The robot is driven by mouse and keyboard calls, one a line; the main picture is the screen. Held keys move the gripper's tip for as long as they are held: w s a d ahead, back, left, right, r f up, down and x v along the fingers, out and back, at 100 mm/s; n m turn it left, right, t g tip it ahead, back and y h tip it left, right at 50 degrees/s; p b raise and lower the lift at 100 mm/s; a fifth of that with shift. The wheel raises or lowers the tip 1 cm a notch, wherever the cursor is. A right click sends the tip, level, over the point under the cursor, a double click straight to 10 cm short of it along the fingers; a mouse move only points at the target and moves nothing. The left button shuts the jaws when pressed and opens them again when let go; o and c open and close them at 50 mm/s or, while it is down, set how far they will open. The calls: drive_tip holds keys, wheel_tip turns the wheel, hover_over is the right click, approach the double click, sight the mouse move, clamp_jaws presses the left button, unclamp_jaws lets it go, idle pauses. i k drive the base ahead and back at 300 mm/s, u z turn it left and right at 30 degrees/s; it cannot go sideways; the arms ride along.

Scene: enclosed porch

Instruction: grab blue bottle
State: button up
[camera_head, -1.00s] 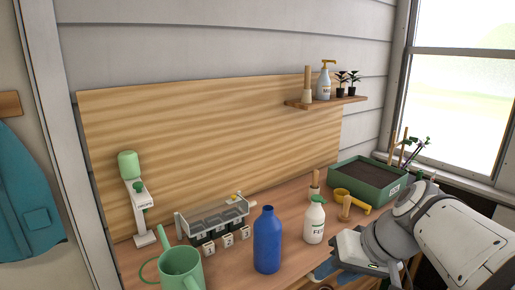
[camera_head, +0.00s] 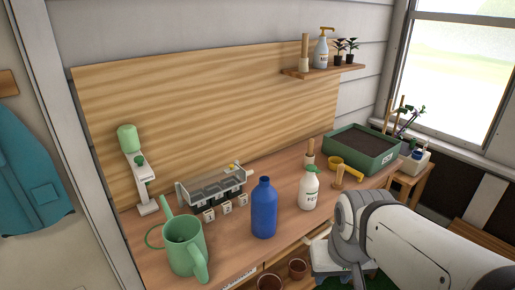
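The blue bottle (camera_head: 264,210) stands upright on the wooden bench, near its front edge at the picture's centre. Its neck is open at the top. My arm comes in from the lower right, in front of the bench. The end of my arm is low, right of the bottle and apart from it. The fingers of my gripper cannot be made out in this view.
A green watering can (camera_head: 186,248) stands left of the bottle. Terracotta pots (camera_head: 298,268) sit below the bench front.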

sight(264, 197)
drive_tip(key=u, duration=0.45)
drive_tip(key=k, duration=0.85)
drive_tip(key=z, duration=0.85)
drive_tip(key=i, duration=0.45)
drive_tip(key=z, duration=0.05)
